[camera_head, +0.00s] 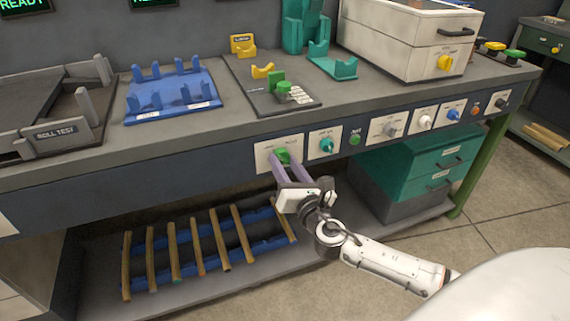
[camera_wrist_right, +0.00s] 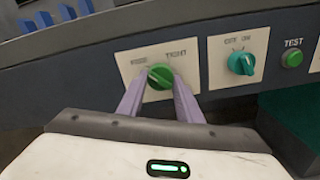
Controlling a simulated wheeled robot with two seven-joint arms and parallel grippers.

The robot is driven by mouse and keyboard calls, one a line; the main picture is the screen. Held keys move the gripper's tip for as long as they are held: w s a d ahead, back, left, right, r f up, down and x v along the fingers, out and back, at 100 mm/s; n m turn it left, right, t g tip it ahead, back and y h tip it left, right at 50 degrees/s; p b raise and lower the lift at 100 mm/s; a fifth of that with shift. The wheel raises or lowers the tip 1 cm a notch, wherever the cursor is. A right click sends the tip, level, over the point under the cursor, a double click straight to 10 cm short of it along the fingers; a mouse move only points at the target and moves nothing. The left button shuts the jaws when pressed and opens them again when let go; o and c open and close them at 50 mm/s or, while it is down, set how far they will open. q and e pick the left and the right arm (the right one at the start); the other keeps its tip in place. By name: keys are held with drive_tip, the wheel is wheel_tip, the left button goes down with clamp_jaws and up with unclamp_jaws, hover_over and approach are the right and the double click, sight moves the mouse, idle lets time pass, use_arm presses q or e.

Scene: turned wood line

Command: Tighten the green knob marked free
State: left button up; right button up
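The green knob (camera_head: 283,156) sits on a white plate (camera_head: 265,158) on the bench's front panel. In the right wrist view the green knob (camera_wrist_right: 160,77) is round with a raised grip bar slanting up to the right. Its plate reads what looks like FREE at left and TIGHT at right. My right gripper (camera_head: 280,164) reaches the knob from the front. In the wrist view my right gripper's two mauve fingers (camera_wrist_right: 159,84) flank the knob, with no clear gap on either side. My left gripper is not in view.
A teal knob (camera_wrist_right: 242,63) and a green TEST button (camera_wrist_right: 292,58) are right of the plate. More controls run along the panel. Above are a blue rack (camera_head: 172,104) and a white box (camera_head: 405,45); below, a slatted rack (camera_head: 207,243) and teal drawers (camera_head: 412,165).

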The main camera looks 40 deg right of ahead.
drive_tip(key=shift+f, duration=0.1)
drive_tip(key=m+b, duration=0.1)
drive_tip(key=m, duration=0.2)
drive_tip(key=shift+a, duration=0.1)
drive_tip(key=m+b, duration=0.1)
drive_tip(key=m, duration=0.9)
drive_tip(key=shift+r, duration=0.2)
drive_tip(key=m, duration=0.4)
drive_tip(key=shift+m, duration=0.4)
idle(0.3)
drive_tip(key=o, duration=1.1)
drive_tip(key=shift+r, duration=0.1)
drive_tip(key=shift+c, duration=0.2)
